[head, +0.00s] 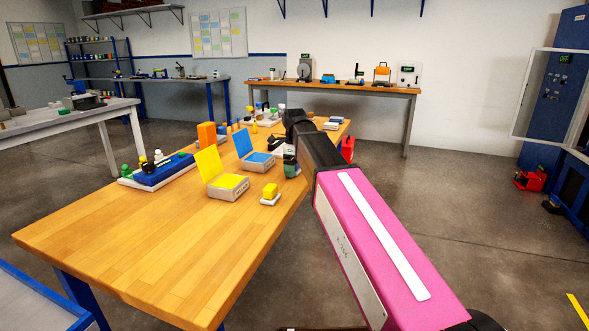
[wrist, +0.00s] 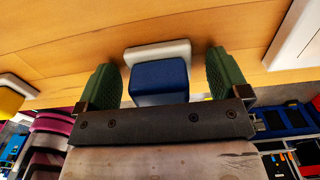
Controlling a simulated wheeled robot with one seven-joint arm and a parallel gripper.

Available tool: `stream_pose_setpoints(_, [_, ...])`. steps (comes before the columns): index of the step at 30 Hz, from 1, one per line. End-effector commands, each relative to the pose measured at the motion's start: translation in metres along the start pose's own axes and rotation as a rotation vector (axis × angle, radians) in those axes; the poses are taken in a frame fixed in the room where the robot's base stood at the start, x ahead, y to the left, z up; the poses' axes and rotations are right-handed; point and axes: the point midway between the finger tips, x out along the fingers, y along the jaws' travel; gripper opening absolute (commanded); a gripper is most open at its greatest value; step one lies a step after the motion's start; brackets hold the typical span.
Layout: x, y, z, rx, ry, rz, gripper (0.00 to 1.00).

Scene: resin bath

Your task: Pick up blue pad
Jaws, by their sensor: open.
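In the wrist view the blue pad (wrist: 160,78) is a blue block on a white base (wrist: 158,50) on the wooden table. My gripper (wrist: 160,64) is open, with one green finger on each side of the blue pad. Gaps show between the pad and both fingers, so it is not gripped. In the head view my gripper (head: 291,166) is at the table's right edge, partly hidden by my arm. I cannot make out the blue pad there.
A yellow pad (head: 270,190) on a white base stands nearby. An open box with a yellow lid (head: 208,163) and one with a blue lid (head: 243,142) are to the left. A blue tray (head: 165,171) lies farther left. The table's near part is clear.

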Motion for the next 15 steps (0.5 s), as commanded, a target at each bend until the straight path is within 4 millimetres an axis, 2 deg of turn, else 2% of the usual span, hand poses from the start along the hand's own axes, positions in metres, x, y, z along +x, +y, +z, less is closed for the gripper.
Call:
stream_pose_setpoints(5, [0.0005, -0.0002, 0.0001, 0.0, 0.0, 0.0, 0.94])
stream_pose_setpoints(7, [0.0004, -0.0002, 0.0001, 0.0, 0.0, 0.0, 0.77])
stream_pose_setpoints(10, [0.0003, -0.0002, 0.0001, 0.0, 0.0, 0.0, 0.45])
stream_pose_setpoints(11, [0.0003, -0.0002, 0.0001, 0.0, 0.0, 0.0, 0.39])
stream_pose_setpoints(15, [0.0002, -0.0002, 0.0001, 0.0, 0.0, 0.0, 0.39])
